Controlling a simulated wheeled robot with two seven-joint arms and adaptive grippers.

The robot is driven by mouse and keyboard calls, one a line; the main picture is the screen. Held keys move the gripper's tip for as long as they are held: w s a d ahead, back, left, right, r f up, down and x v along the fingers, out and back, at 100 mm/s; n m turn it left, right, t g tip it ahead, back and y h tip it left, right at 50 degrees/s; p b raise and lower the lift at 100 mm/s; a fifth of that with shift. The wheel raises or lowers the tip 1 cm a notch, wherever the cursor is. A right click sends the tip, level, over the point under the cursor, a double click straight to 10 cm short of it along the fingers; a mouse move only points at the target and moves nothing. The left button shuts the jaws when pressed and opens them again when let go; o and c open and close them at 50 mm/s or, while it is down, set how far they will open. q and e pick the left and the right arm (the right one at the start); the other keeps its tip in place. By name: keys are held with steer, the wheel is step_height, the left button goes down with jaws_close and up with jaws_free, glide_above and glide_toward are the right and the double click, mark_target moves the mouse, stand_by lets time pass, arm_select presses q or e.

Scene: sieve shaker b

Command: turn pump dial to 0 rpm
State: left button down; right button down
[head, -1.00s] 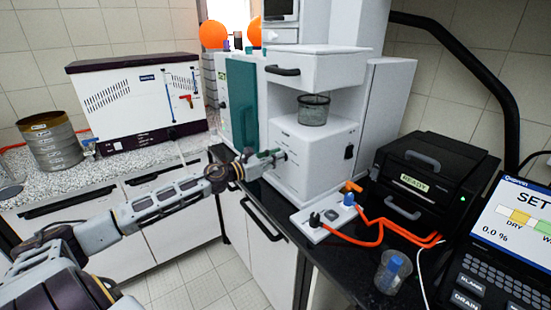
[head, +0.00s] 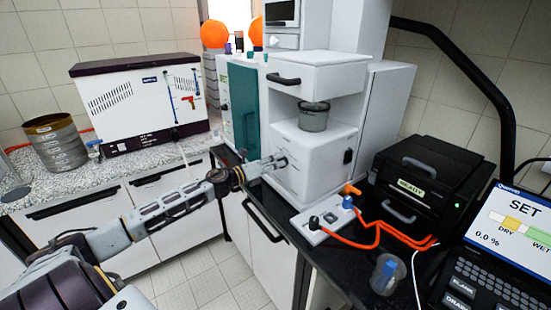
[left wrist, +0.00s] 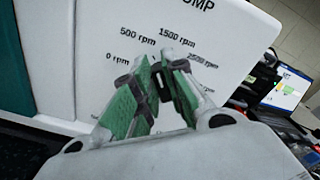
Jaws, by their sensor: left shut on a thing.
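The pump dial (left wrist: 163,83) is a small dark knob on the white front panel marked "UMP" in the left wrist view. Labels 0 rpm, 500 rpm, 1500 rpm and 2500 rpm stand around it. My left gripper (left wrist: 158,78), with green finger pads, is shut on the dial. The fingers hide most of the dial, and I cannot tell which label it points to. In the head view, the left gripper (head: 272,163) reaches the front of the white pump unit (head: 313,168). My right gripper is not in view.
A glass vessel (head: 314,116) sits in the recess above the panel. A teal-fronted cabinet (head: 244,106) stands left of it. A white power strip (head: 317,228) with orange cables lies on the black counter. A black READY box (head: 425,180) and a clear cup (head: 388,274) stand further right.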

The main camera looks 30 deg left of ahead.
arm_select(q)
steer(key=n+p, duration=0.3)
steer(key=n, duration=0.2)
steer(key=n+p, duration=0.4)
steer(key=n, duration=0.1)
steer(key=shift+w+a+f+n, duration=0.15)
steer(key=shift+a+f+n, duration=0.05)
steer(key=shift+n, duration=0.1)
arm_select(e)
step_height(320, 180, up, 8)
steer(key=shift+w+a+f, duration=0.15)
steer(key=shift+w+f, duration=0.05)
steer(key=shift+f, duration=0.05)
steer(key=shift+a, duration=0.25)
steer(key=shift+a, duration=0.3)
